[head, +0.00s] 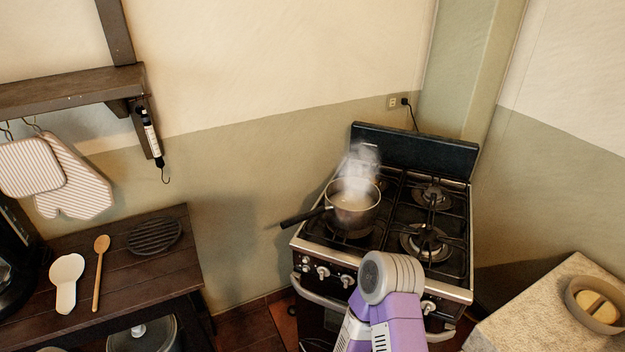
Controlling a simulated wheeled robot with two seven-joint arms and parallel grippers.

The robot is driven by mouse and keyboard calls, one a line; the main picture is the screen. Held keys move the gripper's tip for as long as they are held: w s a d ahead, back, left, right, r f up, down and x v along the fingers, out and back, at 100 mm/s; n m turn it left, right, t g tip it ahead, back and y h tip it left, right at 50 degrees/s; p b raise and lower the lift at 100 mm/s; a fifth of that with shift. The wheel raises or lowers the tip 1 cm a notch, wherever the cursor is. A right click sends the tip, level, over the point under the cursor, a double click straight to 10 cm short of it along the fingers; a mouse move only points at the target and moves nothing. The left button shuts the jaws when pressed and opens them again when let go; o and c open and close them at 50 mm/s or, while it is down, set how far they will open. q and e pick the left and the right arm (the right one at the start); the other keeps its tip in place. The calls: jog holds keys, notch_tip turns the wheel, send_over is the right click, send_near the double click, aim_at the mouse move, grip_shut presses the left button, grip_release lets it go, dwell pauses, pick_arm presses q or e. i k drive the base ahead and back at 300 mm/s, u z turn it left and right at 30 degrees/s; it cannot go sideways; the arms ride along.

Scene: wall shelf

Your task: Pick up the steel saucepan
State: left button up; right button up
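The steel saucepan (354,217) stands on the front left burner of the stove (400,226). It is upright and has pale contents, with steam rising from it. Its dark handle points left and slightly toward the front, past the stove's left edge. A purple and grey link of my own arm shows at the bottom of the head view, in front of the stove and right of the saucepan. I see no fingers of either gripper, and nothing is touching the saucepan.
Left of the stove, a dark wooden table (182,258) holds a wooden spoon (98,272), a white spoon rest (66,281) and a round black trivet (154,236). At right, a stone-topped counter (520,318) carries a bowl (577,306). A floor gap separates table and stove.

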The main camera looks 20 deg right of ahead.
aim_at(346, 220)
jog(key=u, duration=0.05)
jog(key=k, duration=0.45)
jog(key=z, duration=0.9)
jog(key=i, duration=0.6)
jog(key=u, duration=0.45)
